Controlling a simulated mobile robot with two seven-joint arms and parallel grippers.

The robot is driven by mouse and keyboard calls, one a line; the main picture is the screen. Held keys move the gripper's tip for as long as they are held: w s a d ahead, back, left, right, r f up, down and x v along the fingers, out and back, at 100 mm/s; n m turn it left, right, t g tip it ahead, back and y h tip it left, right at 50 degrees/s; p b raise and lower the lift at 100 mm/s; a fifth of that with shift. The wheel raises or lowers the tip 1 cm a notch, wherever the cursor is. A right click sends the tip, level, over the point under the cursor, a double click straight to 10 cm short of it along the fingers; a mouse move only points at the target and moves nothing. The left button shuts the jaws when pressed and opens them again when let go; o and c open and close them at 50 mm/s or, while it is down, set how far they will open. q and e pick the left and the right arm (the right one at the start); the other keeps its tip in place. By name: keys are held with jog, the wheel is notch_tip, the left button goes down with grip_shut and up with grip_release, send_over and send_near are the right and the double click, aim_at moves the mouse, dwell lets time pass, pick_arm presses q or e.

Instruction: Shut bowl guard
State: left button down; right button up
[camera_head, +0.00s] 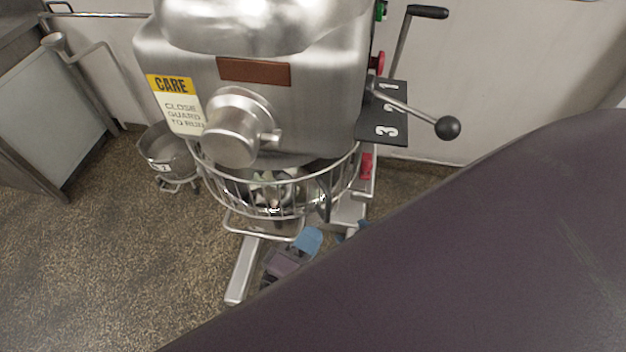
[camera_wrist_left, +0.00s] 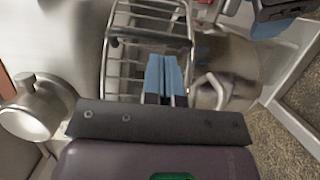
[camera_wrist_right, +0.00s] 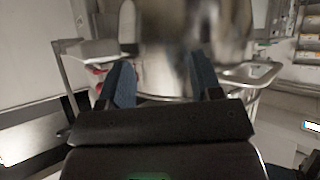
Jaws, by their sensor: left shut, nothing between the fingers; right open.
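The wire bowl guard (camera_head: 265,208) curves below the mixer head (camera_head: 330,110) and spans its front in the head view. I cannot tell whether it is fully shut. A bent rod loop (camera_head: 262,236) shows just under it. My left gripper (camera_head: 308,240), blue-tipped, is low beside this loop, its fingers together and empty. In the left wrist view its fingers (camera_wrist_left: 161,75) appear in front of the guard bars (camera_wrist_left: 125,50); contact is unclear. My right gripper (camera_wrist_right: 165,85) is open, with a shiny steel cylinder (camera_wrist_right: 180,45) beyond its fingers. My arm hides most of it in the head view.
A round hub (camera_head: 235,130) sticks out of the mixer front. A lever with a black knob (camera_head: 447,128) juts out right. A small steel bowl (camera_head: 168,152) stands behind left, near a steel bench (camera_head: 50,110). Floor at left is clear. My arm covers the lower right.

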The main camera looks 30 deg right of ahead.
pick_arm(q)
jog(key=s+a, duration=0.5)
jog(key=s, duration=0.3)
jog(key=shift+s+a+b, duration=0.2)
jog(key=shift+s+b, duration=0.05)
jog(key=shift+b, duration=0.2)
